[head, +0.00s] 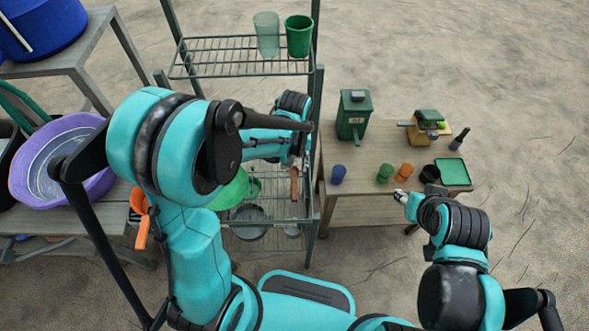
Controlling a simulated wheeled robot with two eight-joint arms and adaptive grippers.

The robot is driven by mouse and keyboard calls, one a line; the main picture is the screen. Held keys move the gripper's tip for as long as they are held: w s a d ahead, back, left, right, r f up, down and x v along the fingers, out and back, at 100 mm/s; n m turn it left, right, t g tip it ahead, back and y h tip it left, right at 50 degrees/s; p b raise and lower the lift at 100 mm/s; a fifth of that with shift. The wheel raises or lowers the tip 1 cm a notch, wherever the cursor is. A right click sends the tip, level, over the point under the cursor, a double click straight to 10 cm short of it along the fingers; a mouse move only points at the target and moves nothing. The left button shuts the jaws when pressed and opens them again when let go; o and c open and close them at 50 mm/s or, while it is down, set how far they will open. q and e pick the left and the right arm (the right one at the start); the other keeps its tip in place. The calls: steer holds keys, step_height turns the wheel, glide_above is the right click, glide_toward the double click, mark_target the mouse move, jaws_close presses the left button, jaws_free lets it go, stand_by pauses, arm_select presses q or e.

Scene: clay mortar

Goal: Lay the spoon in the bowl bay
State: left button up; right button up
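My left gripper (296,162) is over the lower part of the metal rack (316,150), partly hidden by its own wrist. A narrow reddish-brown piece (294,184) hangs upright right below its fingers; it looks like the spoon, with the gripper apparently shut on it, though its full shape does not show. On the rack's lower shelf are a green bowl or plate (232,190), partly covered by my arm, and a grey bowl (248,222). Bay limits are hard to make out. My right gripper (401,196) is at the wooden table's front edge; its fingers are too small to read.
The rack's top shelf holds a clear cup (266,34) and a green cup (299,36). The table (372,165) holds a green box (354,115), a blue cup (338,174), other cups and a green tray (452,172). A purple basin (88,150) stands left.

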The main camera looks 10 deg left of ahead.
arm_select(q)
steer(key=s+a+r+m+t, duration=0.1)
steer(key=s+a+r+t, duration=0.1)
steer(key=s+r, duration=0.3)
steer(key=s+a+r+m+t, duration=0.2)
steer(key=s+r+t, duration=0.3)
steer(key=r, duration=0.5)
steer(key=shift+s+a, duration=0.45)
steer(key=shift+a, duration=0.1)
